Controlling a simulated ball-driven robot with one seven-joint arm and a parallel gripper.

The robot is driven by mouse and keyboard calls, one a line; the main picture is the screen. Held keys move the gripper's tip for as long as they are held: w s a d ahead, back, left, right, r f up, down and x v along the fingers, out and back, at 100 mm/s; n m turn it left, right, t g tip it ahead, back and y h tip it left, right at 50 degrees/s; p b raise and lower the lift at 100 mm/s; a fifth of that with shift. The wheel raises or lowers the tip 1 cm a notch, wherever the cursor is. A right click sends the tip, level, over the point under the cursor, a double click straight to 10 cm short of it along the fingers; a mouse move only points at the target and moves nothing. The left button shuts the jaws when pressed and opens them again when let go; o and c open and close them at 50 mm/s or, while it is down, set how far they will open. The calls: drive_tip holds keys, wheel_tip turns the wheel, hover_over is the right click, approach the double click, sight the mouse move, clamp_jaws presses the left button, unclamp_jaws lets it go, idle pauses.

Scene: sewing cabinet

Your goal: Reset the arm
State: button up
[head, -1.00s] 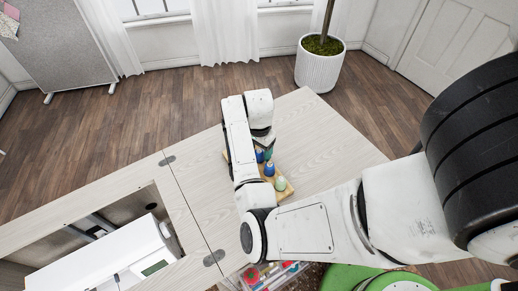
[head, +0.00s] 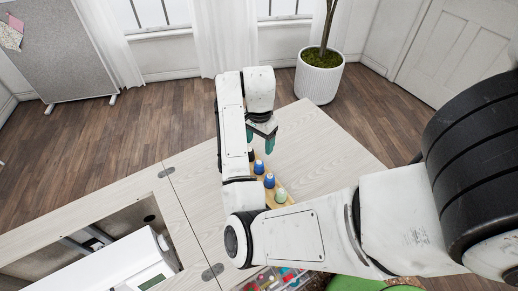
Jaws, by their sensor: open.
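My gripper (head: 261,140) shows in the head view at the end of my white arm, above the wooden table (head: 310,150). Its teal fingers are apart and nothing shows between them. Just below it in the picture is a wooden thread holder (head: 290,199) with blue spools (head: 269,181) and a pale green spool (head: 281,195). The gripper is apart from these spools. My arm hides the left part of the holder.
A white sewing machine (head: 110,262) sits in the cabinet opening at the lower left. A clear box of colourful items (head: 270,281) is at the bottom. The right part of the table is clear. A potted plant (head: 320,76) stands beyond it.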

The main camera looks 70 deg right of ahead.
drive_tip(key=shift+r, duration=0.3)
idle(0.5)
drive_tip(key=s+a+f+n, duration=0.2)
drive_tip(key=s+a+n, duration=0.1)
drive_tip(key=a+n, duration=0.4)
drive_tip(key=s+a+f+n, duration=0.3)
drive_tip(key=a+n, duration=0.3)
drive_tip(key=a, duration=0.2)
drive_tip(key=s+a+f+n+t, duration=0.1)
drive_tip(key=s+a+f+n, duration=0.1)
drive_tip(key=s+a+n, duration=0.2)
drive_tip(key=a+n, duration=0.3)
drive_tip(key=shift+a+f+n, duration=0.3)
drive_tip(key=shift+f, duration=0.05)
